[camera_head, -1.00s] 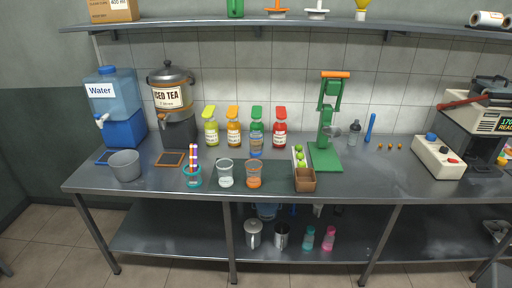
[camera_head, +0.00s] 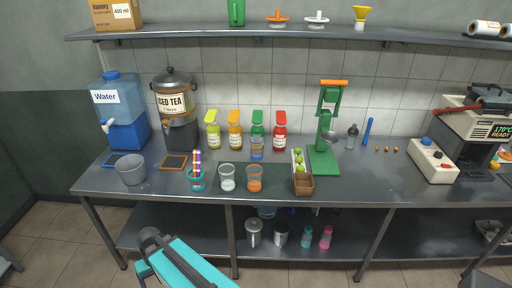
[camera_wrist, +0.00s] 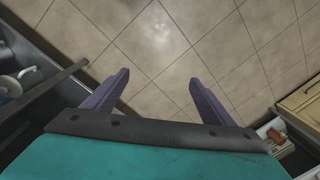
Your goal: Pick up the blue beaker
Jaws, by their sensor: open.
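The blue beaker (camera_head: 257,153) stands upright on the steel counter, in front of the green-capped bottle (camera_head: 257,123). It is a small see-through cup with blue in it. A clear beaker (camera_head: 227,183) and an orange beaker (camera_head: 254,184) stand nearer the counter's front. My gripper (camera_wrist: 158,85) is open and empty in the wrist view, with tiled floor beyond its two purple fingers. My teal arm shows at the bottom left of the head view, below and in front of the counter, well away from the blue beaker. The blue beaker is not seen in the wrist view.
Yellow, orange and red-capped bottles flank the green one. A cup of straws (camera_head: 196,181) and grey bucket (camera_head: 131,173) stand left. A wooden box of limes (camera_head: 303,186) and green press (camera_head: 322,158) stand right. A shelf (camera_head: 290,34) runs above.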

